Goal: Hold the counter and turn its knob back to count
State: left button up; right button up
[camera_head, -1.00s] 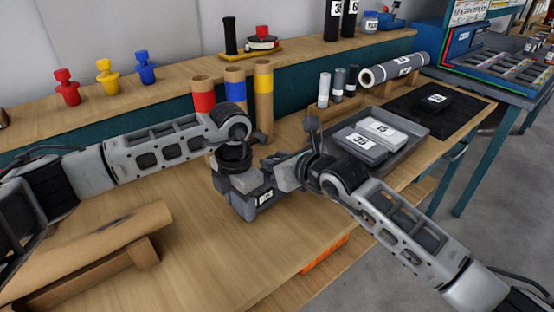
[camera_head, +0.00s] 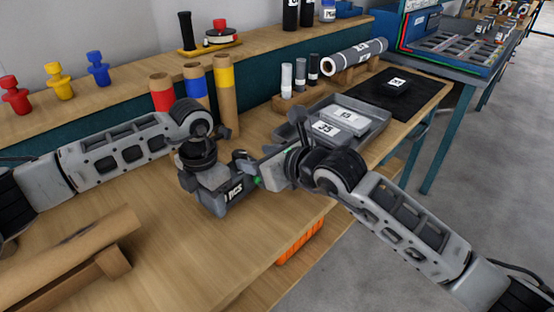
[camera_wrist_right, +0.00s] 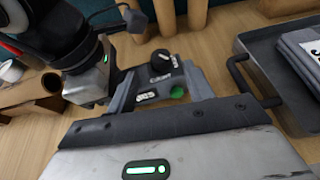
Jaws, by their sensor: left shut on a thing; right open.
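The counter (camera_head: 232,192), a small dark grey box with a white label, is on the wooden bench. My left gripper (camera_head: 206,180) is shut on it from the left, and its jaws hide part of the box. My right gripper (camera_head: 256,172) is open beside the counter's right side, with a small gap and nothing held. In the right wrist view, the counter (camera_wrist_right: 160,75) shows dark parts with white marks between the open fingers. My left gripper (camera_wrist_right: 95,80) is at its left there.
A grey tray (camera_head: 374,132) with labelled boxes lies right of my right gripper. Cardboard tubes with red, blue and yellow bands (camera_head: 225,95) stand behind the counter. A brown cardboard piece (camera_head: 75,255) lies at front left. The bench middle in front is clear.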

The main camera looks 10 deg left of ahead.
jog(key=v, duration=0.6)
jog(key=shift+c, duration=0.2)
jog(key=t+y, duration=0.3)
jog(key=y, duration=0.1)
send_near(244, 157)
jog(key=shift+s+r, duration=0.25)
jog(key=shift+w+f, duration=0.1)
jog(key=shift+w, duration=0.05)
jog(key=x, duration=1.1)
jog(key=shift+w+a+f, duration=0.15)
jog(key=shift+w+a, duration=0.1)
jog(key=shift+w, duration=0.05)
